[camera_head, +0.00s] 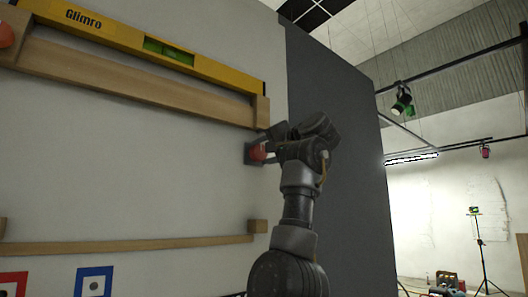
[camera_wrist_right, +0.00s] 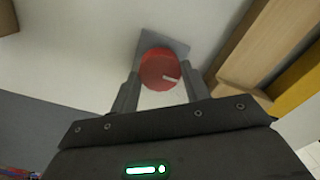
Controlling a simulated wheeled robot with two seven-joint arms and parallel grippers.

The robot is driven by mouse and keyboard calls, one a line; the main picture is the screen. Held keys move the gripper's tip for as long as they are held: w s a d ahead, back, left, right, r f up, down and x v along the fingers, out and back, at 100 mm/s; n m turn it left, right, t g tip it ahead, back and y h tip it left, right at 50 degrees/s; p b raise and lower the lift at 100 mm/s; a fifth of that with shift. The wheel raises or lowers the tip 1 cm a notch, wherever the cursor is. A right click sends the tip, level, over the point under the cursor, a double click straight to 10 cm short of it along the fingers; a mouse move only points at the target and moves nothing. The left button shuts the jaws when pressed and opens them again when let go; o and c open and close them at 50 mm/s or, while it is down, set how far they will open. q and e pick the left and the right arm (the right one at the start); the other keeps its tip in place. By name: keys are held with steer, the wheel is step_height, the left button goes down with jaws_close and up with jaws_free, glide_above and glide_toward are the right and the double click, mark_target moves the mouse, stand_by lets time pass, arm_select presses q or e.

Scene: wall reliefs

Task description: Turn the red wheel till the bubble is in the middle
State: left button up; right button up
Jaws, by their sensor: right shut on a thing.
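The red wheel (camera_wrist_right: 158,66) sits on a grey square plate (camera_wrist_right: 182,46) on the white wall and carries a pale line. My right gripper (camera_wrist_right: 158,84) is shut on it, with one finger at each side. In the head view my right gripper (camera_head: 268,146) covers much of the red wheel (camera_head: 257,153). The yellow level (camera_head: 110,36), marked Glimro, rests along a wooden ledge (camera_head: 130,84) above the wheel. Its green vial (camera_head: 168,51) shows in the head view, but the bubble's place is too small to tell. My left gripper is not in view.
A second red knob (camera_head: 5,34) shows at the upper left edge. A lower wooden rail (camera_head: 130,246) runs under the wheel, with red and blue square targets (camera_head: 93,283) below. A dark panel (camera_head: 335,110) stands to the right of the wall.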

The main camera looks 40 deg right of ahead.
steer(key=o, duration=1)
steer(key=shift+s+f+b, duration=0.1)
steer(key=shift+s+b, duration=0.2)
steer(key=shift+b, duration=0.05)
steer(key=s+b, duration=0.4)
steer(key=s, duration=0.6)
steer(key=shift+s+a, duration=0.1)
